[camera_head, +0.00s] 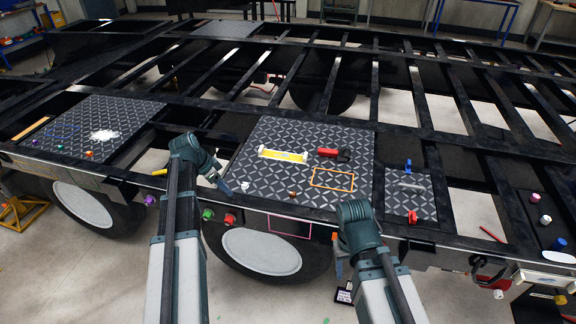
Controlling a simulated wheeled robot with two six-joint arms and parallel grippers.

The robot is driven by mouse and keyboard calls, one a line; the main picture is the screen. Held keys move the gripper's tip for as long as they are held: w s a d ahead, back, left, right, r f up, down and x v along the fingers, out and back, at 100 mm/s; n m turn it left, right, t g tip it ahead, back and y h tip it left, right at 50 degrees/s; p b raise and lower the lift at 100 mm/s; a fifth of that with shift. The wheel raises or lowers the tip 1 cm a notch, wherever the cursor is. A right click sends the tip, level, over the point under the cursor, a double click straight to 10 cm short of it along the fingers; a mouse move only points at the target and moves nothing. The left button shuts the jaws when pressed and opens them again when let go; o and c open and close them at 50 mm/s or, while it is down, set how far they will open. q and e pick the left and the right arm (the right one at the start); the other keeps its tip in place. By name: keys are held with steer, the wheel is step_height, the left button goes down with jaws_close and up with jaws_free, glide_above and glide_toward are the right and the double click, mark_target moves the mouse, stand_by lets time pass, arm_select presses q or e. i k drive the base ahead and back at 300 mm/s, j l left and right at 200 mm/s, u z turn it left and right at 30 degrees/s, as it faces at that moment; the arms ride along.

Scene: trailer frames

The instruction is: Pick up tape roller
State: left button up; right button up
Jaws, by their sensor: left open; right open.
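A red and black hand tool (333,153) lies on the middle dark diamond-plate panel (262,190). It looks like the tape roller, but it is too small to be sure. My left gripper (222,184) is at the left edge of that panel, left of and nearer than the tool, apart from it. It is small in the picture and holds nothing that I can see. My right arm (357,222) rises at the panel's front right corner. Its gripper is hidden behind or below the arm. Nothing touches the tool.
A yellow and white bar (283,155) lies left of the tool, and an orange rectangular outline (332,179) lies in front of it. A smaller right panel (408,203) holds a grey bar. Open gaps lie between the black frame beams. Small coloured knobs line the front edge.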

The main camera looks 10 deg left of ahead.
mark_target(323, 152)
steer(key=j+z, duration=0.1)
steer(key=z, duration=0.25)
steer(key=i+j+z, duration=0.1)
steer(key=z, duration=0.25)
steer(key=j+z, duration=0.15)
steer(key=z, duration=0.2)
steer(key=j+z, duration=0.3)
steer(key=j, duration=0.4)
steer(key=j+z, duration=0.3)
steer(key=j, duration=1.3)
